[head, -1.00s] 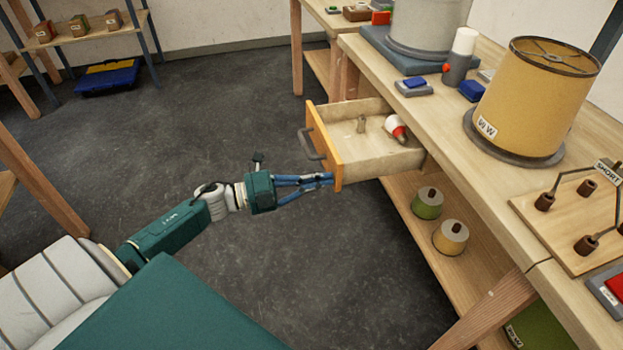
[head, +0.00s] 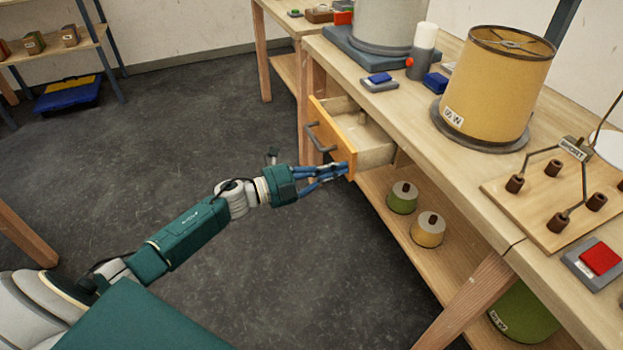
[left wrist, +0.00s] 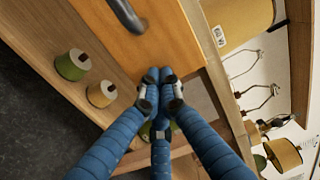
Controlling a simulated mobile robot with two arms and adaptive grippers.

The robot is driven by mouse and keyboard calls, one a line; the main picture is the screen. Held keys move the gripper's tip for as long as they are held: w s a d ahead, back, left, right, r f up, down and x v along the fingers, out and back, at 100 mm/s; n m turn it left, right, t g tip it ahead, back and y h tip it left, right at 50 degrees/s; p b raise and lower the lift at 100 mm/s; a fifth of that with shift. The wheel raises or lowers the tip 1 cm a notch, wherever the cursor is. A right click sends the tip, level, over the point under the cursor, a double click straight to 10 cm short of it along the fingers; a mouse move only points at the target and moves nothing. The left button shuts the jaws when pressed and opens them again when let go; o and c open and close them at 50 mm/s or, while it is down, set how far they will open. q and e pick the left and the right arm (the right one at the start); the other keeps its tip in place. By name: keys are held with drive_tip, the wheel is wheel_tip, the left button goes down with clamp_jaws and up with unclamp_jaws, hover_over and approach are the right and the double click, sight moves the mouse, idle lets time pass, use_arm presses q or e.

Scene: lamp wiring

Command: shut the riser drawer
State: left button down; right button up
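The riser drawer (head: 335,137) is partly open under the bench top in the head view. Its orange front has a dark handle (head: 318,139), and part of its pale inside shows, with a small upright piece in it. In the left wrist view the drawer front (left wrist: 168,38) fills the upper middle, with the handle (left wrist: 127,14) at the top. My left gripper (head: 345,170) has its blue fingers drawn together, with nothing seen between them. Its fingertips (left wrist: 158,78) are at the lower near corner of the front and appear to touch it. My right gripper is not in view.
The bench top (head: 400,105) carries a yellow lampshade (head: 497,85), a blue-buttoned box (head: 380,83) and a wiring board (head: 530,215). A green spool (head: 402,200) and a yellow spool (head: 429,232) stand on the lower shelf. The floor left of the drawer is clear.

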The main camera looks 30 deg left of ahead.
sight(379, 156)
use_arm(q)
drive_tip(key=b+x, duration=0.2)
drive_tip(key=x, duration=0.9)
drive_tip(key=shift+w+d, duration=0.15)
drive_tip(key=shift+w, duration=0.1)
drive_tip(key=shift+w+d+b, duration=0.2)
drive_tip(key=shift+w+b, duration=0.1)
drive_tip(key=shift+b, duration=0.05)
drive_tip(key=shift+r, duration=0.15)
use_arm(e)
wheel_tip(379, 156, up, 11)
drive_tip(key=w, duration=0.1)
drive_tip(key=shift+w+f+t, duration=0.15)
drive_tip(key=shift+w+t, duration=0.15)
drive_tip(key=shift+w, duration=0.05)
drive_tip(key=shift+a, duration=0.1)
